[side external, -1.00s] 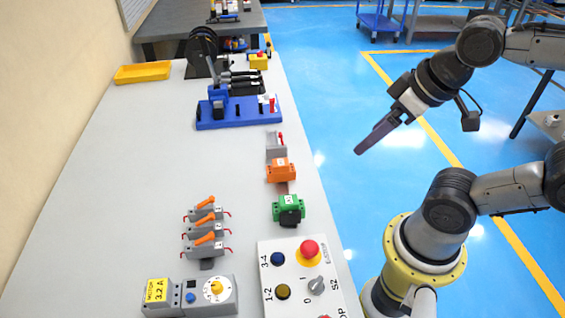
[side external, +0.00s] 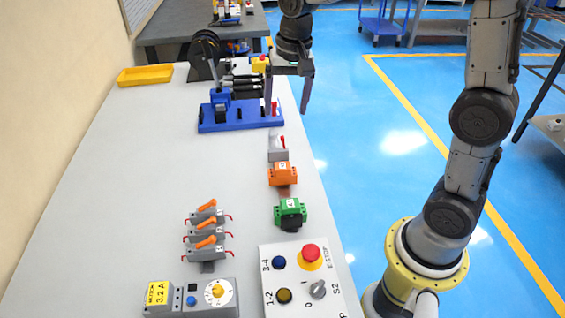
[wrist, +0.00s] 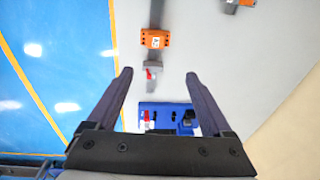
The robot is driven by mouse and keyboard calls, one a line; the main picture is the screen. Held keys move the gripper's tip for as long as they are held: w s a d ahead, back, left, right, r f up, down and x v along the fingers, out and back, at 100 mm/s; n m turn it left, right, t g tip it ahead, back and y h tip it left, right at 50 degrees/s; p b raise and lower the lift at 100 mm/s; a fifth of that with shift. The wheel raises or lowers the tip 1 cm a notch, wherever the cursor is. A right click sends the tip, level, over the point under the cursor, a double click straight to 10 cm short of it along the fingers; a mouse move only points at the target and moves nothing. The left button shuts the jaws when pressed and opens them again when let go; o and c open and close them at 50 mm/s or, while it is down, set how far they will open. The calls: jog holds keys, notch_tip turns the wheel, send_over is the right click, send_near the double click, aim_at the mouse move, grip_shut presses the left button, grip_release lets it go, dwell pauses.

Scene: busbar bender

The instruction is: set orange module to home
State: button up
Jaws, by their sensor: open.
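The orange module (side external: 282,174) sits on a short rail near the right edge of the bench, between a grey block with a red lever (side external: 278,154) and a green module (side external: 290,211). It also shows in the wrist view (wrist: 155,39), on the rail, beyond my fingertips. My gripper (side external: 287,108) points down beside the blue bender base, farther along the bench than the orange module. Its fingers are apart and empty, as the wrist view also shows (wrist: 158,75). No marked home spot can be made out.
The blue bender base (side external: 240,118) with upright parts stands close to my gripper. A control panel (side external: 302,279) with a red stop button is in front. Several grey switches with orange levers (side external: 206,238) stand left. A yellow tray (side external: 145,74) lies far back. The bench's middle is clear.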

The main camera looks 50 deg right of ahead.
jog(key=g, duration=0.1)
send_over(283, 165)
notch_tip(283, 165, down, 5)
notch_tip(283, 165, down, 14)
jog(key=shift+a+f, duration=0.1)
dwell(0.4)
grip_shut()
dwell(0.4)
